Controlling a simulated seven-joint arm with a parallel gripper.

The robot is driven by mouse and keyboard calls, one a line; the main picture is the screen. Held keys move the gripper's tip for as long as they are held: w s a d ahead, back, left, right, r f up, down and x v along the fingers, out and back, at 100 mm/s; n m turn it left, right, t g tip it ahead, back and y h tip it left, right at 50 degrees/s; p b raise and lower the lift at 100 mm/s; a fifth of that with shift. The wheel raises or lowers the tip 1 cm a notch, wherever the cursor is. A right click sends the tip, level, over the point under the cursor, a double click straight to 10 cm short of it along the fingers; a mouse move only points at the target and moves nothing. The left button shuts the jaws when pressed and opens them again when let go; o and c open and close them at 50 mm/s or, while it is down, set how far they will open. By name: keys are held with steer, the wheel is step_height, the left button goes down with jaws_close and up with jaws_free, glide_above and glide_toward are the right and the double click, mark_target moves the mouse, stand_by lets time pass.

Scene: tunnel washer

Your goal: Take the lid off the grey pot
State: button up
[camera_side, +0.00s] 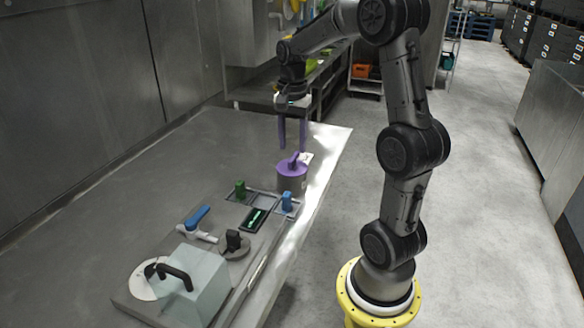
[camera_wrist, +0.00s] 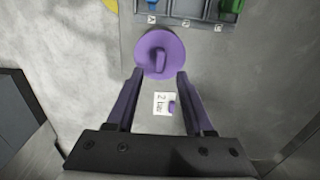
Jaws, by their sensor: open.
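A round pot (camera_side: 294,184) stands on the steel table, its side looking dull purple-grey. Its purple lid (camera_side: 283,167) is on top with a raised grip bar (camera_side: 294,159). In the wrist view the round lid (camera_wrist: 148,42) hides the pot body, and its grip bar (camera_wrist: 160,61) is near the middle of the lid. My gripper (camera_side: 292,149) points down above the pot with purple fingers apart and nothing between them. In the wrist view my gripper (camera_wrist: 160,77) has its fingertips at the lid's lower edge, one on each side.
A white marked card (camera_wrist: 163,104) lies beside the pot. A board with a green block (camera_side: 240,189), blue blocks (camera_side: 287,201), a blue lever (camera_side: 197,217), a black knob (camera_side: 234,240) and a pale box with black handle (camera_side: 202,285) is in front. The table behind is clear.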

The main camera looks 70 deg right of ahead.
mark_target(292, 159)
steer(key=f, duration=0.4)
steer(key=shift+a, duration=0.3)
jaws_close()
